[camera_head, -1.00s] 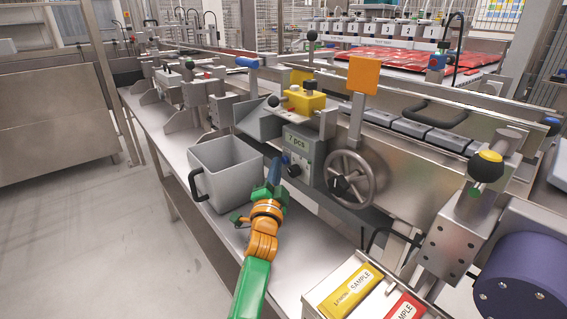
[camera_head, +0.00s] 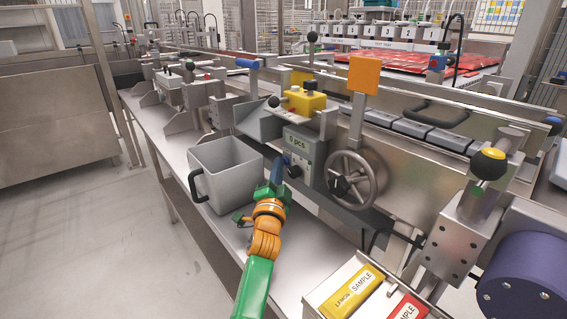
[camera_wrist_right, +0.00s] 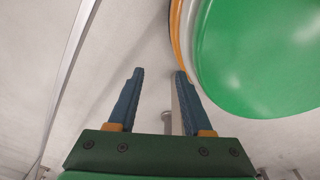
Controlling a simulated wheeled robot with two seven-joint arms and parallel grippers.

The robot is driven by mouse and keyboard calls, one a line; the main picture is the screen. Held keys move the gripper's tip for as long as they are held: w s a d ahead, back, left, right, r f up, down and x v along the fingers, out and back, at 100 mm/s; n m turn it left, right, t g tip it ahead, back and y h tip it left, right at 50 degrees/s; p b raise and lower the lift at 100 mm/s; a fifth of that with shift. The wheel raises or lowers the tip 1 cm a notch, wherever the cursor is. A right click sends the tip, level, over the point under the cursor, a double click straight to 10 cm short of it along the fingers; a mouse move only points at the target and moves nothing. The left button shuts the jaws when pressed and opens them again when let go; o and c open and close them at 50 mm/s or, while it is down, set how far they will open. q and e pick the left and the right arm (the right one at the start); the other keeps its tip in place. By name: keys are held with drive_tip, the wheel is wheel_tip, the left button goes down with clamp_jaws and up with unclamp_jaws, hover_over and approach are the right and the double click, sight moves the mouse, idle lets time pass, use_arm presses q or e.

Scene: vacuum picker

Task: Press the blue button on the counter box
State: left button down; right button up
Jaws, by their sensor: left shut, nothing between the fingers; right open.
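The counter box (camera_head: 300,146) is a grey box on the machine's front, and its display reads "0 pcs". A blue spot, likely the blue button (camera_head: 286,158), shows at its lower left edge, right at my left gripper's tips. My left gripper (camera_head: 278,168) is shut and empty, pointing up at the box; I cannot tell if it touches the button. A black knob (camera_head: 295,171) sits beside it on the box. My right gripper (camera_wrist_right: 157,75) is open and empty in the right wrist view, above a pale floor; it is not in the head view.
A grey bin (camera_head: 228,172) with a black handle stands on the steel bench left of my left gripper. A handwheel (camera_head: 354,180) is just right of the counter box. A tray with yellow (camera_head: 354,291) and red sample packs is at the front right.

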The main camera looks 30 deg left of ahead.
use_arm(q)
drive_tip(key=s+p, duration=0.1)
drive_tip(key=s+a+p, duration=0.1)
drive_tip(key=s, duration=0.1)
drive_tip(key=s+p, duration=0.1)
drive_tip(key=p, duration=0.1)
drive_tip(key=shift+s+a+r, duration=0.15)
drive_tip(key=shift+s+a, duration=0.05)
drive_tip(key=shift+a, duration=0.2)
drive_tip(key=shift+s+a+p, duration=0.25)
drive_tip(key=shift+s+p, duration=0.25)
drive_tip(key=shift+s, duration=0.3)
idle(0.6)
